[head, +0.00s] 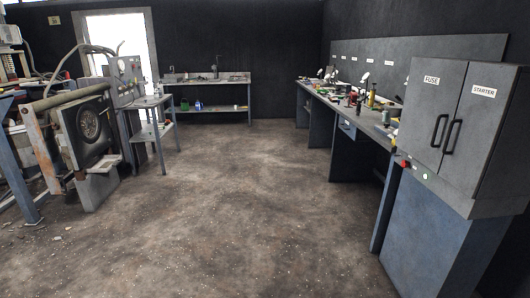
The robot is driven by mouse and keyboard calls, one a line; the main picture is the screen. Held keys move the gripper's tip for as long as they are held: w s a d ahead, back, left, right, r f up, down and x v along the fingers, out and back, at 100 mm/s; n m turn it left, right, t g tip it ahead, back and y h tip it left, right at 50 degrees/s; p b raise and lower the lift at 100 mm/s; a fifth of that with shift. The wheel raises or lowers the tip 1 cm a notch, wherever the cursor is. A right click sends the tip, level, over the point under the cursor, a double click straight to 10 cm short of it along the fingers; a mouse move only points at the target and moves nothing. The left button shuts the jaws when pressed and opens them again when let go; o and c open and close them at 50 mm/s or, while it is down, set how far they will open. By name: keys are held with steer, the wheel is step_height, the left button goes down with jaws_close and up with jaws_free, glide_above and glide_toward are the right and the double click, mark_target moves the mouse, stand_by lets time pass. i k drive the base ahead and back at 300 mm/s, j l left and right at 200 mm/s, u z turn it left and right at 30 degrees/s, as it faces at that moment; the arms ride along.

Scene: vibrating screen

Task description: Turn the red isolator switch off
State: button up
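A small red knob or button (404,163) sits at the lower left of the grey cabinet (437,95) on the right. It is too small to tell whether it is the isolator switch or how it is set. The cabinet has two shut doors labelled "FUSE" and "STARTER". A grey control panel (128,68) with small controls stands on the left near the bright doorway; a red isolator switch cannot be made out clearly on it. My gripper is not in view.
A long workbench (345,117) with tools runs along the right wall. A machine with a round dark opening (88,124) stands on the left, beside a small metal table (150,101). Another bench (222,80) is at the back. The middle floor (225,195) is clear.

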mark_target(405, 164)
steer(key=i+u, duration=0.2)
steer(key=i, duration=1.65)
steer(key=i+z, duration=0.2)
steer(key=i, duration=0.25)
steer(key=i+j+z, duration=0.2)
steer(key=i, duration=0.2)
steer(key=i+j+z, duration=0.2)
steer(key=i, duration=0.2)
steer(key=i+j+z, duration=0.25)
steer(key=i, duration=0.2)
steer(key=i+j+z, duration=0.7)
steer(key=i+j, duration=0.05)
steer(key=j, duration=0.1)
